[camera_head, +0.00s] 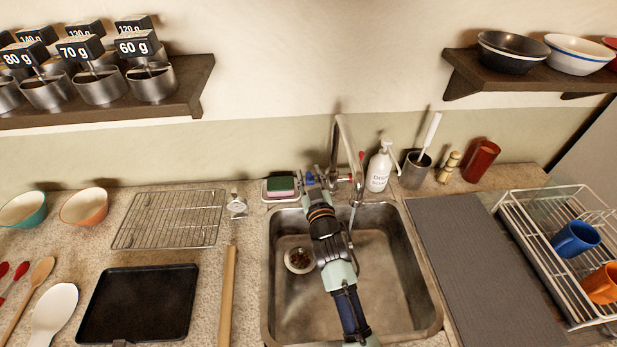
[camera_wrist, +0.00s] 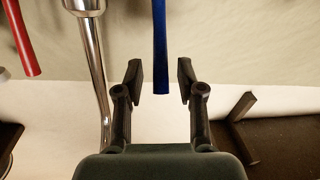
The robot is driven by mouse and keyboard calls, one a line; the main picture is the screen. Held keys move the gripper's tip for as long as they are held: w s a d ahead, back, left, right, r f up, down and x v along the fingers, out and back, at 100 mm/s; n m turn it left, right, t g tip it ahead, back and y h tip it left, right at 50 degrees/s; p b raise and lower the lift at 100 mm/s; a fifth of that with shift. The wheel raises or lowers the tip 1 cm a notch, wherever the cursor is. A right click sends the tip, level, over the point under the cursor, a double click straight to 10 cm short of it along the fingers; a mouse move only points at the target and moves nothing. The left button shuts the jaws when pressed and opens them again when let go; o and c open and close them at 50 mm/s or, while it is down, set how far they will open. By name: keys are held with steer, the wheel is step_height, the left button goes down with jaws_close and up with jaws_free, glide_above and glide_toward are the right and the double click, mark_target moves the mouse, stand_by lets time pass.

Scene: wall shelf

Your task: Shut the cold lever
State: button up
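The blue cold lever (camera_wrist: 160,48) hangs down in the wrist view, its lower end between my two fingertips with a gap on each side. My gripper (camera_wrist: 160,78) is open around it. In the head view my gripper (camera_head: 312,181) is at the faucet's left side, over the back edge of the sink, and mostly hides the blue lever. The metal faucet (camera_head: 343,140) rises behind the sink; its pipe (camera_wrist: 93,55) is left of my fingers in the wrist view. The red lever (camera_wrist: 22,42) is further left there.
My arm lies across the steel sink (camera_head: 425,297). A sponge dish (camera_head: 281,196) is close left of my gripper. A white soap bottle (camera_head: 379,172) and a grey cup (camera_head: 415,172) stand right of the faucet. Wall shelves (camera_head: 185,85) hang above on both sides.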

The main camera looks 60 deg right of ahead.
steer(key=shift+w+d, duration=0.25)
steer(key=shift+c, duration=0.2)
jaws_close()
